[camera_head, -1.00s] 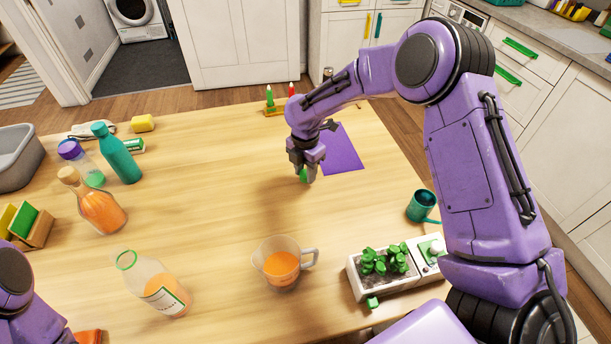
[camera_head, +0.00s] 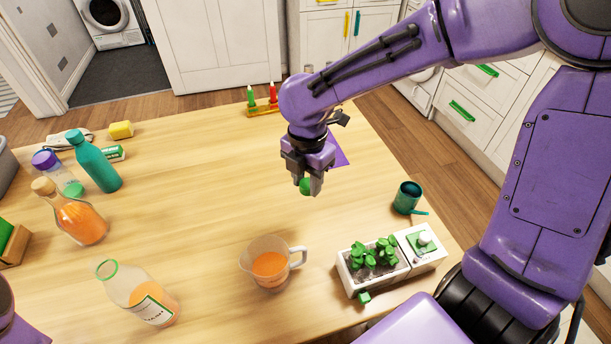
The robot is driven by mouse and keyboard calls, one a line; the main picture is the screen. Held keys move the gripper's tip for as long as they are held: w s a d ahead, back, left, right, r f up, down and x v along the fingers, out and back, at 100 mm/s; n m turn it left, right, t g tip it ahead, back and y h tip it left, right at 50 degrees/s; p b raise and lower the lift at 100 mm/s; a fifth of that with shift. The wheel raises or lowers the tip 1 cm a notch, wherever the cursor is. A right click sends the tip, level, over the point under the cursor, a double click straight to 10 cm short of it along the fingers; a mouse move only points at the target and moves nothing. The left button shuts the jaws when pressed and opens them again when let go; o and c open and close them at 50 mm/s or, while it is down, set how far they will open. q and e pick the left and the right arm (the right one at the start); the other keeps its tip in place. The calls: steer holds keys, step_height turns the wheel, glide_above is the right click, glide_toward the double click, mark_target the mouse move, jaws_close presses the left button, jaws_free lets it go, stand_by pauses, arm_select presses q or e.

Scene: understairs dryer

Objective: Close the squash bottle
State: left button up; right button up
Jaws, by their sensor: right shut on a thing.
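The squash bottle (camera_head: 138,291) stands at the front left of the table. It is clear, with a white label, orange liquid and an uncovered mouth with a green ring. My right gripper (camera_head: 307,187) is shut on a small green cap (camera_head: 306,186), held above the middle right of the table. The fingers hide part of the cap. The cap is apart from the bottle, which lies to its lower left. Of my left arm, only a purple part shows at the lower left edge; its gripper is out of view.
A measuring jug (camera_head: 270,264) of orange liquid stands right of the bottle. A planter (camera_head: 372,268) and teal mug (camera_head: 407,198) stand at the right. A corked bottle (camera_head: 75,219) and teal bottle (camera_head: 95,162) stand at the left. The table's middle is clear.

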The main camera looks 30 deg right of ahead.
steer(key=m, duration=0.2)
steer(key=shift+w+a+f+m, duration=0.15)
steer(key=shift+w+f+m, duration=0.1)
steer(key=shift+w+m, duration=0.1)
steer(key=w+a+f+m, duration=0.2)
steer(key=m, duration=0.7)
steer(key=w+a+f+m, duration=0.1)
steer(key=w+f+m, duration=0.1)
steer(key=m, duration=0.8)
steer(key=shift+w+a+f, duration=0.15)
steer(key=shift+w+a, duration=0.2)
steer(key=shift+w, duration=0.25)
